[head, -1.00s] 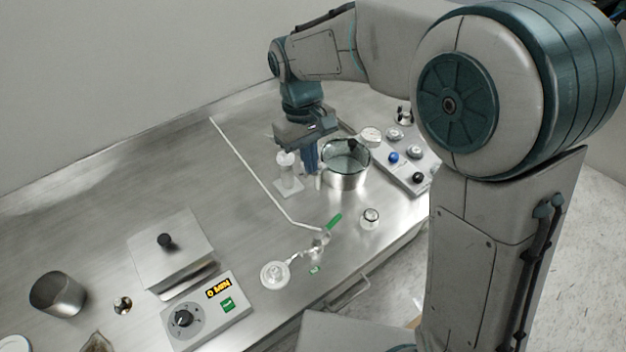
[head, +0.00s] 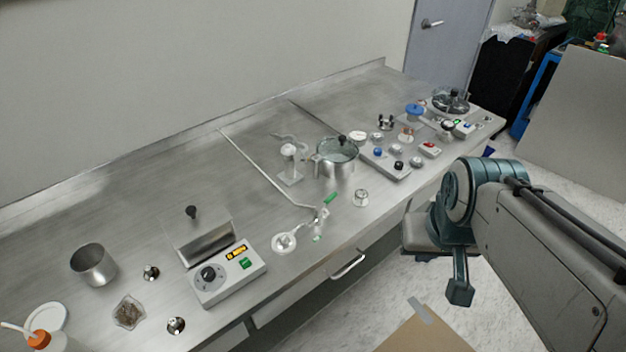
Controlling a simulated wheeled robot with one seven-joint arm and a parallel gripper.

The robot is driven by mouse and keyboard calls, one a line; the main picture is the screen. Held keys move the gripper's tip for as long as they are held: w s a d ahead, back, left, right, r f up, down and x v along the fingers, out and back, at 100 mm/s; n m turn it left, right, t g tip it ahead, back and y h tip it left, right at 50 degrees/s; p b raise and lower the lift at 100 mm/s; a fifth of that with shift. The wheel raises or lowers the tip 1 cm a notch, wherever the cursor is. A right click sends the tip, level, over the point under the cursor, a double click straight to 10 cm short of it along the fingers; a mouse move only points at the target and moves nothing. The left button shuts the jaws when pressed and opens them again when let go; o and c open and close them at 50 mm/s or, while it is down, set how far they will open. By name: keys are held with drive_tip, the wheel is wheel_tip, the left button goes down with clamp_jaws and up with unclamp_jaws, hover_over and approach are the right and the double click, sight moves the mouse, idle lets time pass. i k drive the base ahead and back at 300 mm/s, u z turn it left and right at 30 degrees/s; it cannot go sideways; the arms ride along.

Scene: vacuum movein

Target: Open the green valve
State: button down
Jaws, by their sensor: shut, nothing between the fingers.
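The green valve handle (head: 330,198) sits on a small metal valve near the front edge of the steel counter. A thin metal pipe runs from the valve toward the back left. A round clear fitting (head: 284,243) joins it at the lower left. A small green mark shows just below the valve. My gripper (head: 459,292) hangs at the right, in front of the counter and over the floor, well apart from the valve. It is shut and empty, pointing down.
A metal pot (head: 336,165) stands behind the valve, with a button panel (head: 385,160) to its right. A small metal knob (head: 361,197) is right of the valve. A control box (head: 228,273) and a metal cup (head: 93,264) are at the left. A drawer handle (head: 348,265) juts from the counter front.

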sight(318, 210)
drive_tip(key=u, duration=0.5)
drive_tip(key=k, duration=1.1)
drive_tip(key=z, duration=0.25)
drive_tip(key=i, duration=1.75)
drive_tip(key=u, duration=0.6)
